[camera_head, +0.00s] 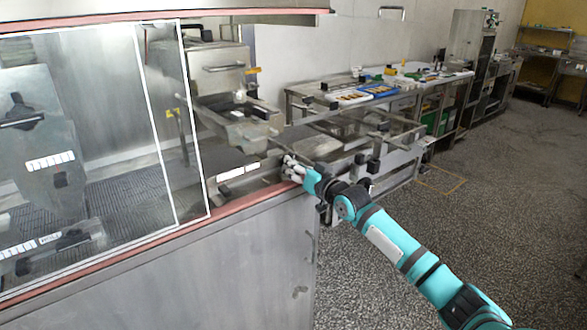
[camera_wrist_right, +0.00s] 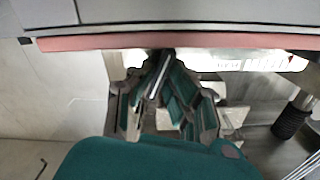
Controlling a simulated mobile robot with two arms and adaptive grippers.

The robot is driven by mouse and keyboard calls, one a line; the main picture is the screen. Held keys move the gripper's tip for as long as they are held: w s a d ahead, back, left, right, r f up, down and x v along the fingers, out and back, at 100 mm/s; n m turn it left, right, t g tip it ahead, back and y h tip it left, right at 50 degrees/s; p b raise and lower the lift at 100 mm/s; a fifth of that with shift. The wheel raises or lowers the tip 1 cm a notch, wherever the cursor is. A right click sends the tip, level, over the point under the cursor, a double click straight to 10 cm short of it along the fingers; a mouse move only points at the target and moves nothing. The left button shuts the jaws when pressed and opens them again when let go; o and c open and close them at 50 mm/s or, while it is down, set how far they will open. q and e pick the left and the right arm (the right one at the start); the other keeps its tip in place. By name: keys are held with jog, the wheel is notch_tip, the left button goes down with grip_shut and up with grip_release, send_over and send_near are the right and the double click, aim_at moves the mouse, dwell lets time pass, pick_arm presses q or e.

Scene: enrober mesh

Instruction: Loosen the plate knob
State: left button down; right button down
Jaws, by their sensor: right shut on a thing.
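My right gripper (camera_head: 291,168) reaches in from the lower right to the end of the steel machine, just past the corner of its red-edged housing. In the right wrist view the gripper (camera_wrist_right: 165,88) has its fingers closed together below the red edge, around something at their tips. The plate knob is mostly hidden by the fingers; only a dark bit at their tips shows, and its turn cannot be read. My left gripper is not in view.
The clear-windowed housing (camera_head: 250,215) is close on the left, with its red edge (camera_wrist_right: 90,43) just above the fingers. A black ribbed grip (camera_wrist_right: 290,122) stands to the right. A steel conveyor frame (camera_head: 400,160) lies beyond; open floor (camera_head: 500,200) is at right.

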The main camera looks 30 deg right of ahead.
jog(key=shift+f+n, duration=0.1)
jog(key=shift+n, duration=1.8)
jog(key=c, duration=1.6)
grip_release()
jog(key=shift+c, duration=0.2)
jog(key=s+d, duration=0.1)
jog(key=s, duration=1.1)
